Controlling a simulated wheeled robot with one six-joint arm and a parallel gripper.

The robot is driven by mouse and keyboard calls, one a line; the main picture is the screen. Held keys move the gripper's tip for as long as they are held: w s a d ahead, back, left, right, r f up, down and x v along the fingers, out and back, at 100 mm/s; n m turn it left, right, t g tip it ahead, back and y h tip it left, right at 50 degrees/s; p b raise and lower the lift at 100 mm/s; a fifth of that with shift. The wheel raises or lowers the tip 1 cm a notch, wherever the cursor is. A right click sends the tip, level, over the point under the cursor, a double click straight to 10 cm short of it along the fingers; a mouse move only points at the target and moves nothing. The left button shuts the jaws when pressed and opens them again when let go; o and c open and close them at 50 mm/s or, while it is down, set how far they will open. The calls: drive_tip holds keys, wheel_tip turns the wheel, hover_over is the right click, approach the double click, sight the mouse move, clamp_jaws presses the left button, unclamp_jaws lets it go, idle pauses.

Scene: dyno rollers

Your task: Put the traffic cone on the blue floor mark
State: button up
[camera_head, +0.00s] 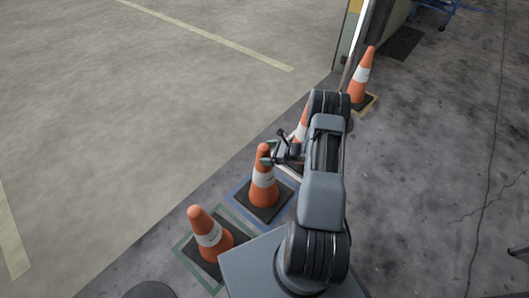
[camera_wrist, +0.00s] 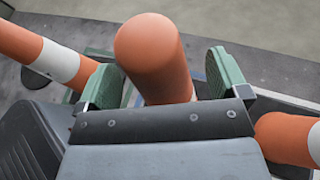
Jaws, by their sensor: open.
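An orange traffic cone (camera_head: 264,190) with a white band and a black base stands upright within the blue floor mark (camera_head: 236,192), which shows as an outline around its base. My gripper (camera_head: 268,155) is at this cone's top. In the wrist view my gripper (camera_wrist: 166,80) is open, with its two green fingers on either side of the orange cone tip (camera_wrist: 155,55). Gaps seem to show beside the tip; whether a finger touches it I cannot tell.
Another cone (camera_head: 211,240) stands in a green outline at the front left. A third cone (camera_head: 301,122) is partly hidden behind my arm, by a white outline. A far cone (camera_head: 361,78) stands at a yellow outline, near a post. Open floor lies left.

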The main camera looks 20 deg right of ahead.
drive_tip(key=p+v, duration=0.2)
drive_tip(key=v, duration=0.7)
drive_tip(key=s+a+r+n+g+h, duration=0.1)
drive_tip(key=s+a+r+n+g, duration=0.2)
drive_tip(key=a+r+n+g, duration=0.8)
drive_tip(key=s+a+r+n+t+h, duration=0.2)
drive_tip(key=s+a+r+n+h, duration=0.1)
drive_tip(key=s+r+n, duration=0.3)
drive_tip(key=s+a+r+n+t+h, duration=0.2)
drive_tip(key=s+a+r+n+h, duration=0.2)
drive_tip(key=r+n, duration=0.5)
wheel_tip(320, 180, up, 2)
drive_tip(key=shift+s+r+n+t+h, duration=0.1)
drive_tip(key=shift+s+n+t+h, duration=0.2)
drive_tip(key=shift+s+h, duration=0.65)
